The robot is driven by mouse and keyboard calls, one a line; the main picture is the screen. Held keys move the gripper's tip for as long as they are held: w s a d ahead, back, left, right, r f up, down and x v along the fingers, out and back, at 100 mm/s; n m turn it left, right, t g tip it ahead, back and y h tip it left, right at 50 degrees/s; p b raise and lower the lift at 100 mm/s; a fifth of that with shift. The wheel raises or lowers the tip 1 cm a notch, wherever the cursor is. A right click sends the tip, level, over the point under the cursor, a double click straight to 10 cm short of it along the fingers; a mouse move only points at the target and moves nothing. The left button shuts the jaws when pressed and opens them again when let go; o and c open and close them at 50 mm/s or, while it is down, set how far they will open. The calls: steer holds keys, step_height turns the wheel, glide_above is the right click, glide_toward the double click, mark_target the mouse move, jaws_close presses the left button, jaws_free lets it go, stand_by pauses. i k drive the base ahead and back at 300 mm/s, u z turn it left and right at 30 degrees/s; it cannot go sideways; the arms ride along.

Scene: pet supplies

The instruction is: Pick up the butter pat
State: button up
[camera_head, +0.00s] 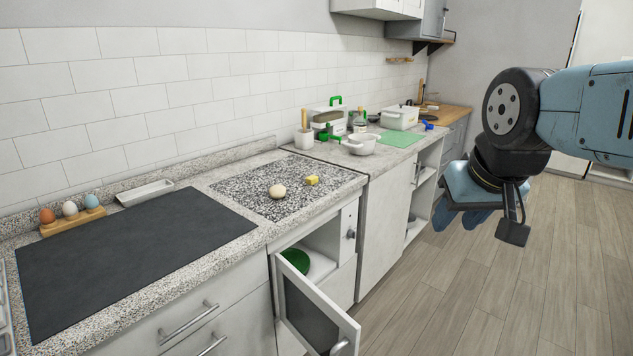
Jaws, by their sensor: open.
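A small yellow block, which looks like the butter pat (312,180), lies on the speckled black-and-white board (245,198) on the counter. A pale round item (277,191) sits just left of it, apart from it. My gripper (478,222) hangs over the floor at the right, well away from the counter, pointing down. It is open and I see nothing in it. Its far finger is partly hidden behind the wrist parts.
A cabinet door (316,310) stands open below the board. A dark mat (130,255), an egg holder (75,222) and a white tray (145,192) are at the left. A white pot (359,144) and a green board (400,138) are farther back. The right floor is clear.

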mark_target(311, 179)
steer(key=z, duration=0.05)
steer(key=i, duration=0.9)
steer(key=u, duration=0.1)
